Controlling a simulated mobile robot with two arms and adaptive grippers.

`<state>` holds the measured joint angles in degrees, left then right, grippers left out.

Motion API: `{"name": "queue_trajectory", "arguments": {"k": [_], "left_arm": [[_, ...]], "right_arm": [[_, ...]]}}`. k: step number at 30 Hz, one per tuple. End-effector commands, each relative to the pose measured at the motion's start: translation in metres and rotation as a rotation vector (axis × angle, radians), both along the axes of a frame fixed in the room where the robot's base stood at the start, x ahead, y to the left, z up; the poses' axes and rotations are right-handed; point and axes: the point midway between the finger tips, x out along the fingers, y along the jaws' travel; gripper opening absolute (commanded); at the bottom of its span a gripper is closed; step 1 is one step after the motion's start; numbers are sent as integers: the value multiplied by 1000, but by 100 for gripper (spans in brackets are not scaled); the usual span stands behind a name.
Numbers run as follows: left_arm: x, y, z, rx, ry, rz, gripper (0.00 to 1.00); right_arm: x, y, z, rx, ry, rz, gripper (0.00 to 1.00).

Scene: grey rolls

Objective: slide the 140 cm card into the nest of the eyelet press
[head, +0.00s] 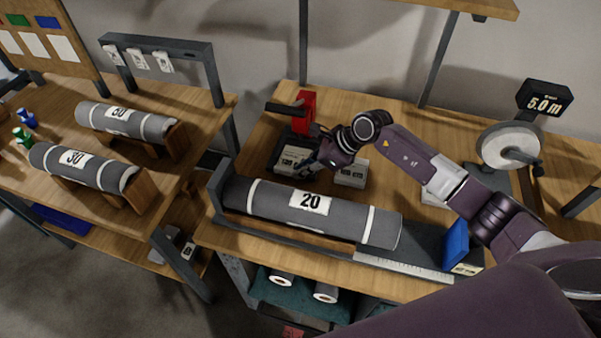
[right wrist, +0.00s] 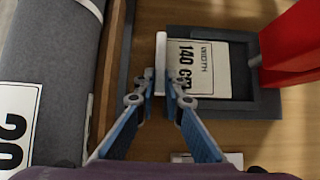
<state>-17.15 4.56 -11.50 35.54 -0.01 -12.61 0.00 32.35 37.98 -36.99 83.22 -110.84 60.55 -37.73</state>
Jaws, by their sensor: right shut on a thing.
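The 140 cm card (right wrist: 227,68) is cream with dark print and lies within the dark frame of the nest (right wrist: 268,103); it also shows in the head view (head: 292,158). Its near end has a pale upright tab (right wrist: 161,52), just outside the frame's open left side. My right gripper (right wrist: 165,88) is shut on this tab, its blue fingers on either side. In the head view the right gripper (head: 314,164) is at the card's right end. The red eyelet press (head: 305,112) stands behind the nest. My left gripper is not in view.
A grey roll marked 20 (head: 310,203) lies in a trough along the bench front. Another cream card (head: 351,173) lies right of the nest. A round white dial (head: 508,146) stands at right.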

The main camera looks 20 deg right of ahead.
Motion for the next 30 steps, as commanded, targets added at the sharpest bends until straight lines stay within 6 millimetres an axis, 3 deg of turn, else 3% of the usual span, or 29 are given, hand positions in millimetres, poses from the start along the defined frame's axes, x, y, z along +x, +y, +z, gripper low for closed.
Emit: {"name": "queue_trajectory", "arguments": {"k": [30], "left_arm": [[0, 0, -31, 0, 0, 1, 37]], "right_arm": [[26, -17, -1, -1, -1, 0, 0]]}}
